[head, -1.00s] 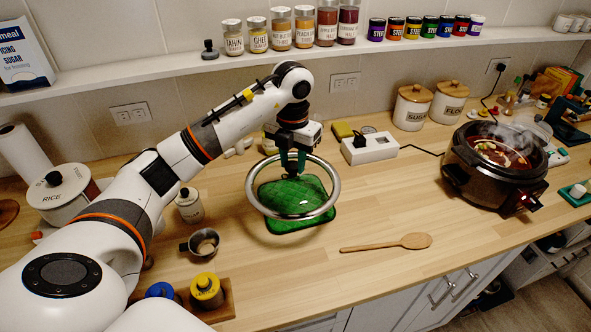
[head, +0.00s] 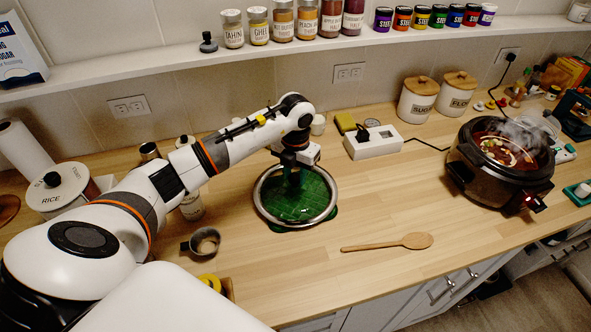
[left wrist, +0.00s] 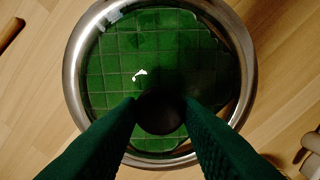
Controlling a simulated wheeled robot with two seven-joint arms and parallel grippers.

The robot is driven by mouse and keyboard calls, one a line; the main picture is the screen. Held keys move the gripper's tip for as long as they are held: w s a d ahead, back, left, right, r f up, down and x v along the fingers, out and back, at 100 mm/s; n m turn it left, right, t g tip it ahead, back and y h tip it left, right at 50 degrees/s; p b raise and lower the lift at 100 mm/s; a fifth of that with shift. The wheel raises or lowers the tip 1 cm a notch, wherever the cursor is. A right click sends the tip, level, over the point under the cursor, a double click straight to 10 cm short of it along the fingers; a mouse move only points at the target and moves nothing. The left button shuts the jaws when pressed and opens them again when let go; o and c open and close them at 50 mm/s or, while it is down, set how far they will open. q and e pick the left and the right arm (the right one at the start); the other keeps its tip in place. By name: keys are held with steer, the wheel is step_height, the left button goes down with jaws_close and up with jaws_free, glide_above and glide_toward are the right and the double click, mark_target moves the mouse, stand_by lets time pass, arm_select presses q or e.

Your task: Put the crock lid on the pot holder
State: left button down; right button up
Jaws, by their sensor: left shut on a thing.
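The crock lid, clear glass with a wide steel rim (head: 332,208), lies roughly level over the green quilted pot holder (head: 276,227) on the counter. It also shows in the left wrist view as a steel ring (left wrist: 74,62), with the green pot holder (left wrist: 115,65) seen through the glass. Whether the lid touches the pot holder I cannot tell for sure. My left gripper (head: 293,178) comes from above and is shut on the lid's dark knob (left wrist: 160,110). My right gripper is not in view.
The open slow cooker (head: 480,180) steams at the right. A wooden spoon (head: 385,243) lies right of the lid. A metal cup (head: 204,243) stands to its left, and a white power box (head: 372,143) behind it.

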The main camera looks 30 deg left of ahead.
mark_target(295, 177)
arm_select(q)
steer(key=shift+f, duration=0.25)
steer(key=c, duration=1)
jaws_free()
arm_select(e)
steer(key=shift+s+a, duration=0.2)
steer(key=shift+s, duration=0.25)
arm_select(q)
steer(key=shift+r, duration=0.2)
steer(key=shift+r+b, duration=0.3)
step_height(295, 177, up, 11)
steer(key=b, duration=0.3)
steer(key=shift+r, duration=0.15)
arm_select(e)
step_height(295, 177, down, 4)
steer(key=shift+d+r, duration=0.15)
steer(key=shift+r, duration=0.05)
